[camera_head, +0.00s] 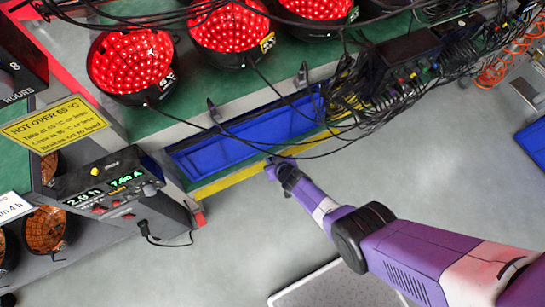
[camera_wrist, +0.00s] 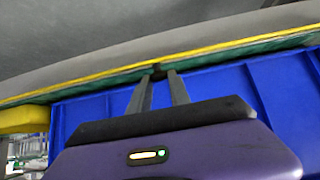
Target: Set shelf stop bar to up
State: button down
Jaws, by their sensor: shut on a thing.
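The shelf stop bar appears to be the long yellow bar (camera_head: 228,184) along the front edge of the lower shelf, in front of a blue bin (camera_head: 215,153). In the wrist view the yellow bar (camera_wrist: 90,80) crosses above the blue bin (camera_wrist: 225,90). In the wrist view my gripper's fingertips (camera_wrist: 164,74) are close together on a small dark piece at the bar. The fingers hide most of that piece. I cannot tell clearly whether the bar is up or down.
Red lit lamps (camera_head: 228,32) stand on the green shelf above. Loose black cables (camera_head: 375,95) hang near the bar's right end. A control box (camera_head: 125,195) with a display stands at left. The grey floor is open in front, with a pale mat (camera_head: 335,285).

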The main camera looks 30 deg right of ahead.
jog(key=shift+w+a+r+g+p, duration=0.3)
jog(key=shift+w+a+p, duration=0.05)
jog(key=shift+w+p, duration=0.05)
jog(key=shift+w+d+r+g+p, duration=0.1)
jog(key=shift+d+g+p, duration=0.05)
jog(key=shift+g+p, duration=0.25)
dwell(0.5)
jog(key=c, duration=1.3)
grip_release()
jog(key=shift+d, duration=0.1)
jog(key=p+v, duration=0.8)
